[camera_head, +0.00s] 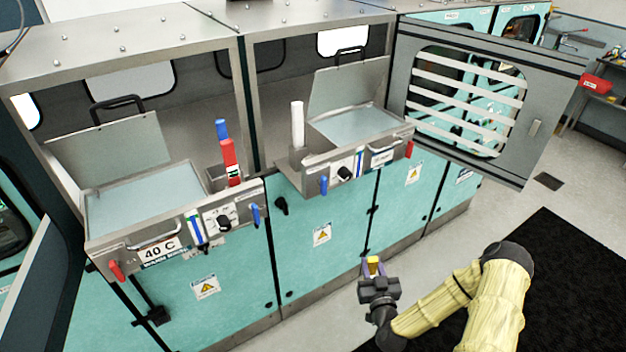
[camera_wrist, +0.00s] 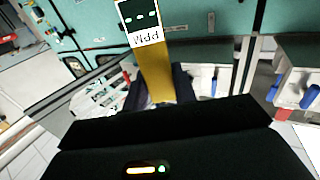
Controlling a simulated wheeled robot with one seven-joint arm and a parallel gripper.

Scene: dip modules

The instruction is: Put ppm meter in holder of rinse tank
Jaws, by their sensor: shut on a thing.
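The ppm meter (camera_head: 375,261) is yellow and sits in my gripper (camera_head: 374,272), low in front of the teal cabinets. In the wrist view the meter (camera_wrist: 152,60) shows a yellow body, a dark display and a white PPM label, and my gripper (camera_wrist: 158,92) is shut on it. Two open-lidded tanks stand behind. The left tank (camera_head: 160,245) carries a 40 C label; the smaller text below is hard to read. A red and blue item (camera_head: 231,165) stands in its holder. The right tank (camera_head: 345,168) has a white cylinder (camera_head: 297,125) at its left side. I cannot tell which is the rinse tank.
Metal frame posts (camera_head: 247,100) stand between the tank bays. A grey door with a slatted window (camera_head: 535,130) stands open at the right. Blue and red valve handles stick out from the tank fronts. A black mat (camera_head: 560,270) lies on the floor at the right.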

